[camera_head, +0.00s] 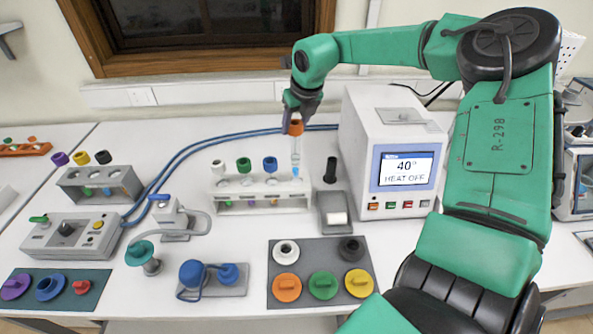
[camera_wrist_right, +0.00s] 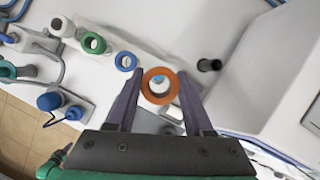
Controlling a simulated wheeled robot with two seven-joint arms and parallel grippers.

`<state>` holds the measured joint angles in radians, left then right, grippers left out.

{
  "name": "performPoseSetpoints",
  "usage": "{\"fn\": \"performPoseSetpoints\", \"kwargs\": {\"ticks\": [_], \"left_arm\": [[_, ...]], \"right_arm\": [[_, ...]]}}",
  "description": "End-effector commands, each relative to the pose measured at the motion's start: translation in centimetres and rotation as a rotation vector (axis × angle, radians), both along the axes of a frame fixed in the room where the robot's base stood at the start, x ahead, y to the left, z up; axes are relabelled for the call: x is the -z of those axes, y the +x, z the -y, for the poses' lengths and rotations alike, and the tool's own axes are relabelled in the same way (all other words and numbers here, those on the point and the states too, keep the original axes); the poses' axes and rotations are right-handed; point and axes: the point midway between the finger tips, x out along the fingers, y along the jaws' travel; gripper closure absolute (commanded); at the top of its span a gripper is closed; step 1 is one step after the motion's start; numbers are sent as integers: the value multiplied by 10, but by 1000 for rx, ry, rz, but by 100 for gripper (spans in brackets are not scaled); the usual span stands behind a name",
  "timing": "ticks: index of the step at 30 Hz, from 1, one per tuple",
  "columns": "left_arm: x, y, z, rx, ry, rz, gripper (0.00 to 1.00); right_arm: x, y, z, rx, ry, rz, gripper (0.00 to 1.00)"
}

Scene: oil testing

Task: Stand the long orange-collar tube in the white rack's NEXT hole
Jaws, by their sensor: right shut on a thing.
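The long clear tube with the orange collar (camera_head: 296,128) hangs upright from my right gripper (camera_head: 297,116), which is shut on it at the collar. Its blue-tinted lower end is at the right end of the white rack (camera_head: 262,205). I cannot tell whether the tip is just above the hole there or inside it. In the right wrist view the orange collar (camera_wrist_right: 146,88) shows as a ring between the two fingers. White-collar (camera_head: 218,167), green-collar (camera_head: 243,165) and blue-collar (camera_head: 270,164) tubes stand in the rack to its left. My left gripper is out of view.
A white heater box (camera_head: 390,150) reading 40° HEAT OFF stands close on the right. A black upright post (camera_head: 331,168) and a grey device (camera_head: 334,212) are just right of the rack. A grey rack (camera_head: 98,187) stands left. Coloured caps lie on a dark mat (camera_head: 322,257) in front.

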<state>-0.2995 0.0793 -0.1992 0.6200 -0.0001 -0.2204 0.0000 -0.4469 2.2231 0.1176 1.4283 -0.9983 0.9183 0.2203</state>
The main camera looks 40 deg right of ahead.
Motion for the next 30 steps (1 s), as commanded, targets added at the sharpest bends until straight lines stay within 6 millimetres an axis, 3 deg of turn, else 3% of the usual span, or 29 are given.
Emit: {"fn": "performPoseSetpoints", "kwargs": {"ticks": [30], "left_arm": [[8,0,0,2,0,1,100]], "right_arm": [[1,-3,0,0,0,1,100]]}}
